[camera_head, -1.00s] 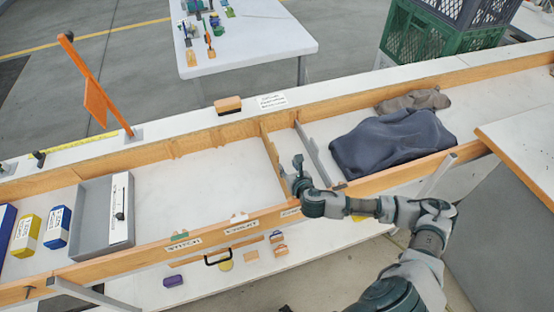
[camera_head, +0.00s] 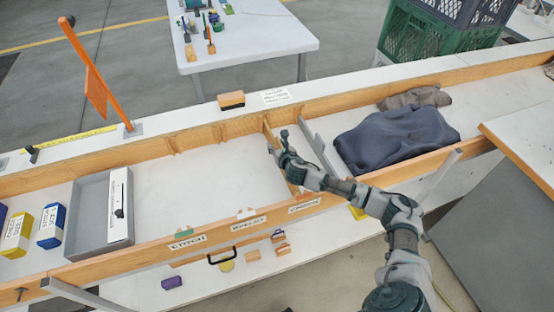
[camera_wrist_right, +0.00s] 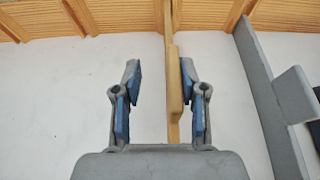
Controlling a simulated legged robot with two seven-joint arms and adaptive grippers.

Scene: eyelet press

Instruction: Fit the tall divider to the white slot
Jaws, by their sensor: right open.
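A wooden divider (camera_head: 266,128) stands across the long drawer, left of a grey divider (camera_head: 318,145); I take the wooden one to be the tall divider. A white tab (camera_head: 246,213) on the front rail above the middle label seems to mark the white slot; the slot itself is too small to make out. My right gripper (camera_head: 277,143) is at the wooden divider. In the right wrist view, its open fingers (camera_wrist_right: 160,80) straddle the divider (camera_wrist_right: 173,90), with the right finger close to its thicker part and a gap at the left. My left gripper is out of view.
A grey tray (camera_head: 88,215) with a white strip stands at the left, beside yellow and blue boxes. Dark cloth (camera_head: 395,140) fills the right section. The white floor between tray and wooden divider is clear. A green tab (camera_head: 182,233) is further left on the front rail.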

